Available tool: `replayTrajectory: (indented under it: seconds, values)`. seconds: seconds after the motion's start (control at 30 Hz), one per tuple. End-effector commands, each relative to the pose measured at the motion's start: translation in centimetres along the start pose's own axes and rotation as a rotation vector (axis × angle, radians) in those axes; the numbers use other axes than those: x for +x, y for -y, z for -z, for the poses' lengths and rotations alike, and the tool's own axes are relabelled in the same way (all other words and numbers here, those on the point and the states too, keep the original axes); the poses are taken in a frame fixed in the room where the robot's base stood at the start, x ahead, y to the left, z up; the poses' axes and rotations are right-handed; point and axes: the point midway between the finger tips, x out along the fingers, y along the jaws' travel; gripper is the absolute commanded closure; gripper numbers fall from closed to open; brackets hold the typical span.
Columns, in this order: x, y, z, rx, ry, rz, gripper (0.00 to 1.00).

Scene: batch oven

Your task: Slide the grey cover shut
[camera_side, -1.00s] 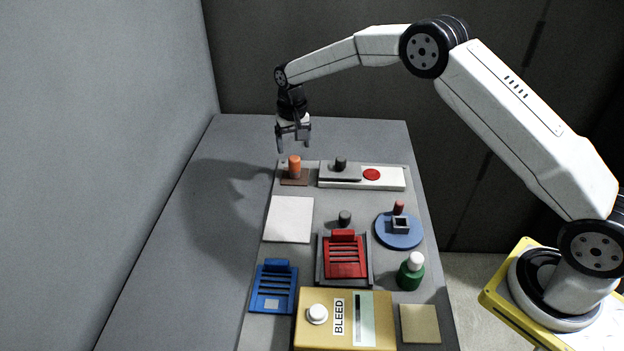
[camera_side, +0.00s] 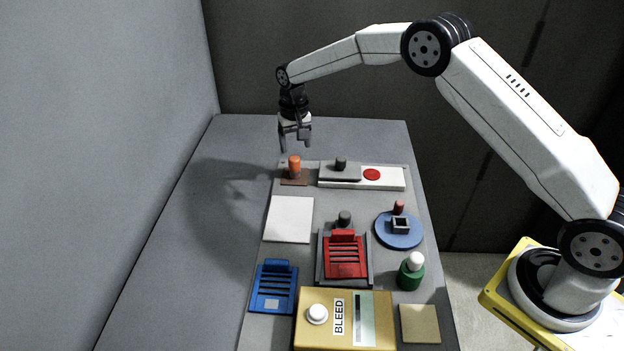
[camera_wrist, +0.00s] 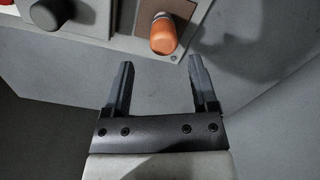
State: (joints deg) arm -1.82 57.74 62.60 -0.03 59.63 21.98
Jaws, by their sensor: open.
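The grey cover (camera_side: 330,171) with a dark knob (camera_side: 341,163) lies on a white base (camera_side: 392,184) at the back of the board. It sits at the left part of the base, and a red disc (camera_side: 372,174) lies uncovered to its right. In the wrist view the knob (camera_wrist: 47,14) and part of the cover (camera_wrist: 85,16) show at the upper left. My gripper (camera_side: 296,147) is open and empty, up behind and left of the cover, apart from it. Its two fingers (camera_wrist: 158,70) point toward the board in the wrist view.
An orange peg (camera_side: 294,166) stands on a brown plate left of the cover, close to my gripper; it also shows in the wrist view (camera_wrist: 163,36). A white plate (camera_side: 289,219), red slotted piece (camera_side: 345,257), blue disc (camera_side: 399,240) and yellow BLEED box (camera_side: 375,340) lie nearer. The table's left side is clear.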

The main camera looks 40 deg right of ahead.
Motion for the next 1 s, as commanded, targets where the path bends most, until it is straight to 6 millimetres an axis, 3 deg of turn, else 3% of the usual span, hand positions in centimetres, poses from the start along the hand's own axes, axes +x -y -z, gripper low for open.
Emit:
replayTrajectory:
  seconds: [0.27,0.6,1.0]
  values:
    - [-1.2,-3.9,-1.2,0.062,-0.001,0.0,0.25]
    - [-2.6,-9.6,-4.2,0.156,0.0,0.0,0.25]
    - [-2.5,-10.4,-4.9,0.171,0.001,0.0,0.25]
